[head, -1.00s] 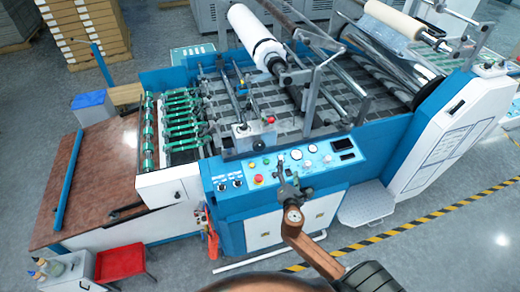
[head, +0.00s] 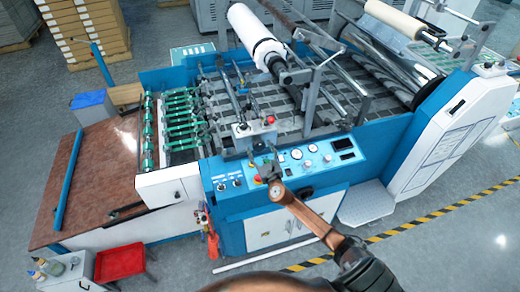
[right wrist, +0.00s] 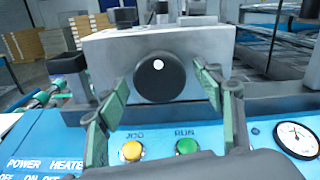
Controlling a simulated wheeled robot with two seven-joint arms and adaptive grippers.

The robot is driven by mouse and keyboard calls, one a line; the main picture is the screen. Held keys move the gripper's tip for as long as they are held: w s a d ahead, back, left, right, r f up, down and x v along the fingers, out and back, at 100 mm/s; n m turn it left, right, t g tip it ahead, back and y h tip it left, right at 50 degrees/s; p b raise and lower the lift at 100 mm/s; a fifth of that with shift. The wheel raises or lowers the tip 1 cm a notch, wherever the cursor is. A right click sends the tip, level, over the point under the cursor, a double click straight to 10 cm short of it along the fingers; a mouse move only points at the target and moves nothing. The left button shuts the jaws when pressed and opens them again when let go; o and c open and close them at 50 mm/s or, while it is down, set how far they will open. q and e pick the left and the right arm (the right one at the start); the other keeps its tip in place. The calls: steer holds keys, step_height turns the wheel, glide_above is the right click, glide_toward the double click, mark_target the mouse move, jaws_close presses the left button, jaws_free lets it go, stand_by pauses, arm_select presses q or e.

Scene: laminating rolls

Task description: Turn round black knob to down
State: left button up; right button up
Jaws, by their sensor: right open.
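The round black knob (right wrist: 158,77) sits on the front face of a light grey box (right wrist: 108,57) in the right wrist view. A white dot shows on the knob above its centre. My right gripper (head: 264,166) is in front of the blue control panel in the head view. In the right wrist view its two green-padded fingers stand open, one to the left and one to the right of the knob, with gaps to it. The knob is too small or hidden to make out in the head view. My left gripper is not in view.
Below the knob are a yellow button (right wrist: 131,151) and a green button (right wrist: 187,147). A white gauge (right wrist: 297,140) is at the right. A red emergency button (head: 270,120) tops the box. A red stool (head: 120,262) stands at the lower left.

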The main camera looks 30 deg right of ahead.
steer(key=shift+c, duration=0.4)
steer(key=shift+w, duration=0.1)
steer(key=c, duration=1)
steer(key=shift+c, duration=0.2)
steer(key=shift+f, duration=0.1)
